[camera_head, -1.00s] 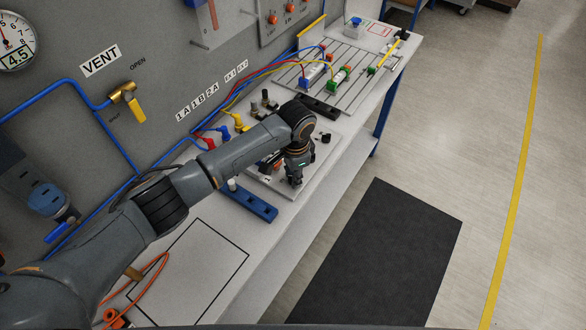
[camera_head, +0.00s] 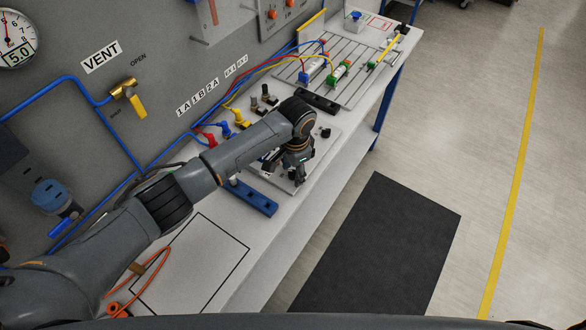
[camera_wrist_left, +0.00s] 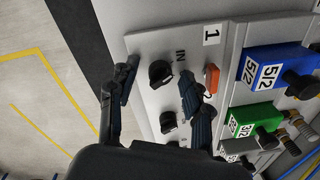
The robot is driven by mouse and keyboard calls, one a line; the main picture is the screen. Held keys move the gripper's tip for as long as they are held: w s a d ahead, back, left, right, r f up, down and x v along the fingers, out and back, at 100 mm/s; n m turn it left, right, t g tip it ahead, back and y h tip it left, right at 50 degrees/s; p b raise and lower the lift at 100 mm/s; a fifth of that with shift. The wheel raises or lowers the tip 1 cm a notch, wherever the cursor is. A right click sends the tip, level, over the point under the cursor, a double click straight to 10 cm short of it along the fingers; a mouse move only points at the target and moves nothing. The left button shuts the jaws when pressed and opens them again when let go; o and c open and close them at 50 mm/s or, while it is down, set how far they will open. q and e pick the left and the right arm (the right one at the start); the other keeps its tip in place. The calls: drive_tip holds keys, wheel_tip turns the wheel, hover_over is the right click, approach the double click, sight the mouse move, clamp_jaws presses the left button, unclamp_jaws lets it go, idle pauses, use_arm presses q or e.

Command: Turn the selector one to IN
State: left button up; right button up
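A light panel (camera_wrist_left: 145,52) marked "1" carries a black selector knob (camera_wrist_left: 160,74) with the word IN beside it. A second black knob (camera_wrist_left: 168,122) sits lower on the same panel in the left wrist view. My left gripper (camera_wrist_left: 157,68) is open, with one finger on each side of the upper knob and gaps to both. In the head view my left gripper (camera_head: 298,172) points down over the panel and hides most of it. The knob's pointer direction is not clear. My right gripper is not in view.
An orange part (camera_wrist_left: 211,78) is close to the right finger. Blue (camera_wrist_left: 270,70) and green (camera_wrist_left: 252,120) valve blocks stand beside the panel. A blue block (camera_head: 252,198) lies left of the panel. A gauge (camera_head: 18,42) reads 5.0. The bench front is largely clear.

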use_arm(q)
wheel_tip(320, 180, up, 12)
drive_tip(key=shift+s+d, duration=0.2)
drive_tip(key=shift+s, duration=0.1)
idle(0.3)
idle(0.5)
